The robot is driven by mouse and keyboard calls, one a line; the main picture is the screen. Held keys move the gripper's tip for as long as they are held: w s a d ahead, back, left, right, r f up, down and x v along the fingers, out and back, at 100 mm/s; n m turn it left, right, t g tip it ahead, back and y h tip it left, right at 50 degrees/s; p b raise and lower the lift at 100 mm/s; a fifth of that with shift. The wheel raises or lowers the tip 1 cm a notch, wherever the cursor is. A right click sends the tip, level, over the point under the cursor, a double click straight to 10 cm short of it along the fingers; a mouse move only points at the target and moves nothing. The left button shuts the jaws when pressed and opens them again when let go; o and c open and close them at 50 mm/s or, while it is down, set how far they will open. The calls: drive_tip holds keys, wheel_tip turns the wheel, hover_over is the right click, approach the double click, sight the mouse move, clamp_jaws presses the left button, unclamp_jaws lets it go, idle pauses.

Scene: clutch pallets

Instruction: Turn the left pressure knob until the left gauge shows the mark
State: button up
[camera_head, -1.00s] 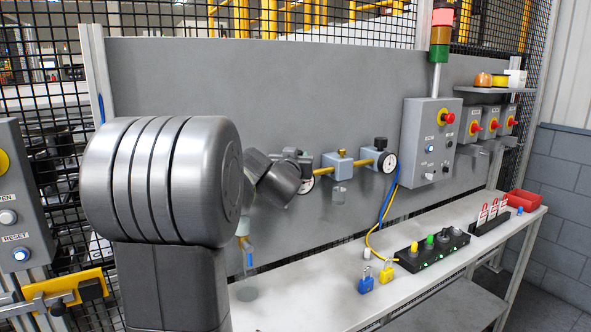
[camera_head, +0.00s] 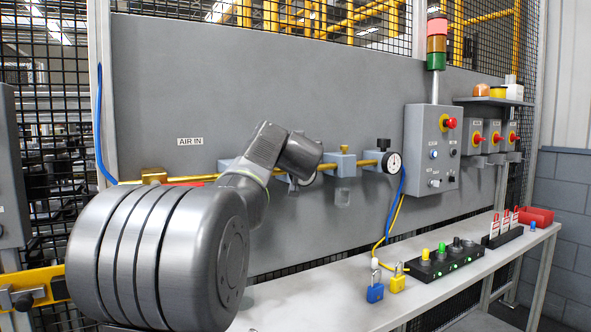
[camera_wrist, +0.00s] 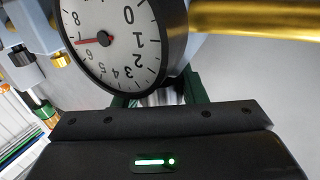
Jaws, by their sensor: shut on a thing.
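The left gauge (camera_wrist: 112,40) fills the upper left of the wrist view, turned in the picture, with a white dial. Its red needle points close to the 7; I cannot make out a separate mark on the dial. My gripper (camera_wrist: 160,97) is at the lower middle of the wrist view, its dark green fingers shut on the left pressure knob beside the gauge. The knob is mostly hidden by the gauge and gripper. In the head view my arm covers the knob and most of the left gauge (camera_head: 312,180).
The right gauge (camera_head: 393,163) and its black knob (camera_head: 383,144) sit on the same brass pipe (camera_head: 367,163). A grey control box (camera_head: 432,150) is further right. Below, the bench (camera_head: 330,300) carries blue (camera_head: 375,292) and yellow (camera_head: 398,283) padlocks and a black button strip (camera_head: 445,264).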

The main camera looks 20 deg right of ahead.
drive_tip(key=shift+f+n+t+y+b, duration=0.15)
drive_tip(key=shift+f+n+y+b, duration=0.25)
drive_tip(key=shift+b, duration=1)
drive_tip(key=shift+f+n+t+y+b, duration=0.25)
drive_tip(key=shift+y+b, duration=0.35)
drive_tip(key=shift+b, duration=0.75)
drive_tip(key=shift+s+r+n+t+y+b, duration=0.15)
drive_tip(key=shift+n+y+b, duration=0.45)
drive_tip(key=shift+y, duration=0.35)
drive_tip(key=shift+w+r+n+t+y+b, duration=0.15)
drive_tip(key=shift+n+y+b, duration=0.2)
drive_tip(key=shift+n+y, duration=0.45)
drive_tip(key=shift+s, duration=0.1)
drive_tip(key=o, duration=1)
drive_tip(key=shift+s+r, duration=0.1)
drive_tip(key=shift+r, duration=0.05)
drive_tip(key=s, duration=0.9)
drive_tip(key=s+a+b, duration=0.1)
drive_tip(key=s, duration=0.3)
drive_tip(key=shift+s, duration=0.4)
drive_tip(key=shift+w, duration=0.15)
